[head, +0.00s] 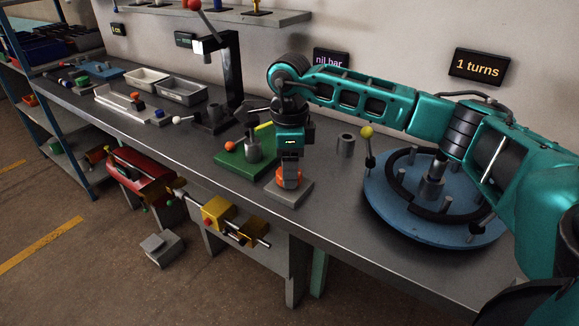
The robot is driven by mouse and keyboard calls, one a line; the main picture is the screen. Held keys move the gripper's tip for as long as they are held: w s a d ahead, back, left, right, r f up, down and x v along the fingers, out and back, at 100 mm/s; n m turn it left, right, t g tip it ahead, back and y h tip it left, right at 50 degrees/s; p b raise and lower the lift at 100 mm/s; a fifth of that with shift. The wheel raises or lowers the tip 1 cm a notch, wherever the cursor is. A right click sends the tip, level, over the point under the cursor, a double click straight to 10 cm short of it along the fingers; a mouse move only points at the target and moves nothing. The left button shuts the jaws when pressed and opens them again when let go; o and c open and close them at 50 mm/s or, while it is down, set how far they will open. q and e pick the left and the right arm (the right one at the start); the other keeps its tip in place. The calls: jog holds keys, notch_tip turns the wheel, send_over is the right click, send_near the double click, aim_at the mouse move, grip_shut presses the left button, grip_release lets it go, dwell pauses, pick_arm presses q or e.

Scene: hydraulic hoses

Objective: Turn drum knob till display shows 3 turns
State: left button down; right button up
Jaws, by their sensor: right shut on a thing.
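My right gripper (289,170) points down and is shut on an orange-red knob (289,181), which sits on a grey block (293,194) left of the drum. The fingers partly hide the knob's top. My left gripper is not in view.
A green plate (240,172) with a grey fitting and an orange ball lies left of the knob. A black press (232,70) stands behind. Another display (331,59) reads "nil bar". Bare bench lies along the front edge.

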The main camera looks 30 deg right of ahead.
jog(key=n+b, duration=0.1)
jog(key=n, duration=1)
jog(key=shift+w, duration=0.1)
jog(key=n, duration=0.3)
jog(key=shift+n+b, duration=0.3)
jog(key=shift+b, duration=0.1)
jog(key=n, duration=0.3)
jog(key=shift+n, duration=0.3)
jog(key=n, duration=0.3)
jog(key=shift+n+b, duration=0.4)
jog(key=n, duration=0.4)
jog(key=shift+n+b, duration=0.35)
jog(key=shift+n, duration=1.65)
